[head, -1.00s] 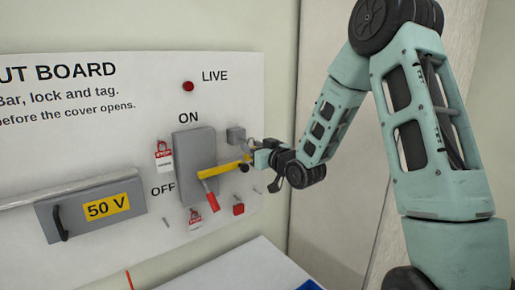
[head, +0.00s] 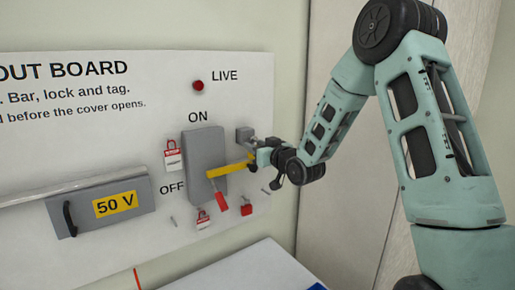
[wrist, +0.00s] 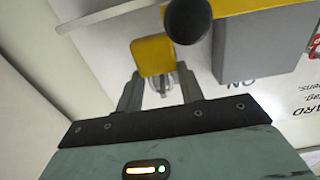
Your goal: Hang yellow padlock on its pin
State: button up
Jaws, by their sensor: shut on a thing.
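The yellow padlock (wrist: 152,55) is at the tips of my gripper (wrist: 160,88) in the wrist view. Its silver shackle (wrist: 162,86) lies between the two fingers, which are shut on it. In the head view my gripper (head: 259,157) is close to the board, at the right end of a yellow bar (head: 230,168) on the grey switch box (head: 205,150). There the padlock cannot be told clearly from the bar. A small bare pin (head: 266,190) stands below my gripper, another (head: 173,221) at lower left. I cannot tell which pin is the padlock's.
A grey block (head: 245,134) sits just above my gripper. A black round knob (wrist: 188,20) is close beside the yellow padlock. A white surface (head: 240,270) lies below the board.

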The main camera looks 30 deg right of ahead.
dwell(0.3)
jog(key=o, duration=1.1)
jog(key=s+b, duration=1.4)
jog(key=s, duration=0.3)
jog(key=shift+s+d, duration=0.2)
jog(key=shift+d, duration=0.1)
